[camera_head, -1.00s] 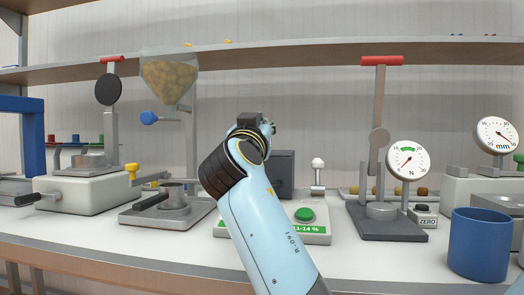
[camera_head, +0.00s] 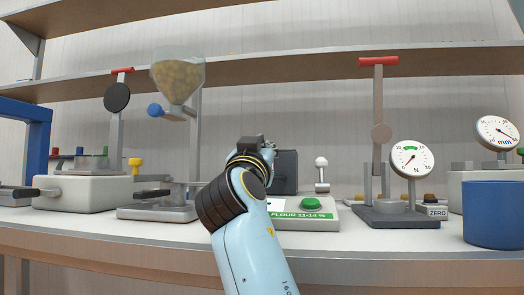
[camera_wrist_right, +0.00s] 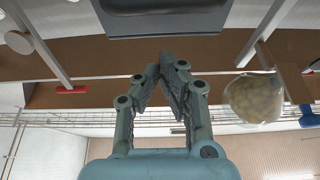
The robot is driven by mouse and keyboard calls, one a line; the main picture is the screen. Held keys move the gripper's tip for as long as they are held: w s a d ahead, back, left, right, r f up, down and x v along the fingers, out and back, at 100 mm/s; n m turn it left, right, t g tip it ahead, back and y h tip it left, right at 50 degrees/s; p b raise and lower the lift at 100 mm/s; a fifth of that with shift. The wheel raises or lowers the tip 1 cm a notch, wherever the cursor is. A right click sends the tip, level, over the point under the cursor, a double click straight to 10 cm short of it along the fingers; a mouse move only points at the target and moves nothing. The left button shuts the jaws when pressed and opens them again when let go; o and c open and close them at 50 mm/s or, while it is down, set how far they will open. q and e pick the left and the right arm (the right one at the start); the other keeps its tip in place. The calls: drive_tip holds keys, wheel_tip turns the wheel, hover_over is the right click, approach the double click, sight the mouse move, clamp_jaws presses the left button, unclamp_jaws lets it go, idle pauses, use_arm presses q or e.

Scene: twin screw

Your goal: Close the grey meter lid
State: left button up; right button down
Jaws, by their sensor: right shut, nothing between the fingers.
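The grey meter lid (camera_head: 286,172) stands upright at the back of the light-coloured meter (camera_head: 328,221), which has a green button and a "FLOUR 11-14 %" label. My right gripper (camera_head: 270,150) is by the lid's upper left part in the head view; my arm hides much of the meter's left side. In the right wrist view, the right gripper (camera_wrist_right: 167,60) is shut and empty, and a dark grey panel (camera_wrist_right: 165,22), apparently the lid, lies just beyond its fingertips. I cannot tell whether they touch. My left gripper is not in view.
A white-knobbed lever (camera_head: 321,170) stands right of the lid. The gauge stand (camera_head: 378,120) and blue cup (camera_head: 492,215) are farther right. A hopper (camera_head: 177,78) with a device below it is at left. A shelf (camera_head: 300,68) runs overhead.

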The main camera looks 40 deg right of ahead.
drive_tip(key=shift+f, duration=0.1)
idle(0.5)
wheel_tip(320, 180, up, 10)
idle(0.4)
